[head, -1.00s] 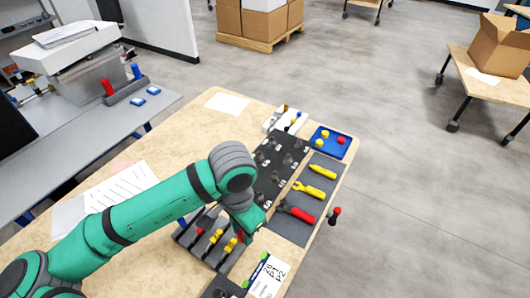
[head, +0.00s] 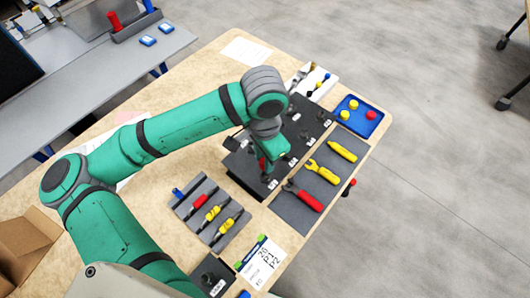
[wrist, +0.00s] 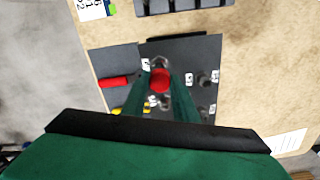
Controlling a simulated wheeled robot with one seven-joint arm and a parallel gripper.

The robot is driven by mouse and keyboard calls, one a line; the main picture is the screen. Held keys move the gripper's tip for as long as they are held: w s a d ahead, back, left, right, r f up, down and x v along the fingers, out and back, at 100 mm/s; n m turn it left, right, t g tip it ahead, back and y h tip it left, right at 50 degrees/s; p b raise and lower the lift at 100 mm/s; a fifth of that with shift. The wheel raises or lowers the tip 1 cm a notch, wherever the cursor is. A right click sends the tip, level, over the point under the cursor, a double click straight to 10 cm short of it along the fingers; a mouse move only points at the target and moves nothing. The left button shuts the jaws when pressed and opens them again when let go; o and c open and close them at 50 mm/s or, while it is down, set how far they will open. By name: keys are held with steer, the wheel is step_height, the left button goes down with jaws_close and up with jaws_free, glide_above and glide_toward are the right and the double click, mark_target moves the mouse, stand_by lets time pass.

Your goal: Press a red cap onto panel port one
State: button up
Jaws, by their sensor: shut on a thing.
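My gripper (wrist: 160,84) is shut on a red cap (wrist: 160,80), seen end-on between the fingers in the wrist view. In the head view my gripper (head: 268,163) is over the near part of the black panel (head: 240,163), with a little red showing at its fingers. The panel carries several dark ports with small white labels; the labels are too small to read surely, so I cannot tell which is port one. A dark port (wrist: 160,61) shows just beside the cap in the wrist view. Whether the cap touches a port is hidden.
A grey mat (head: 293,212) with red- and yellow-handled tools lies right of the panel. A blue tray (head: 374,128) holds yellow and red caps. A printed card (head: 262,262) lies near the front edge.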

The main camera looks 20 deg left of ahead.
steer(key=shift+f, duration=2.3)
steer(key=shift+f+m, duration=0.15)
steer(key=shift+m, duration=0.35)
steer(key=shift+s+f, duration=0.1)
steer(key=shift+f, duration=0.95)
steer(key=o, duration=1.1)
steer(key=shift+c, duration=0.2)
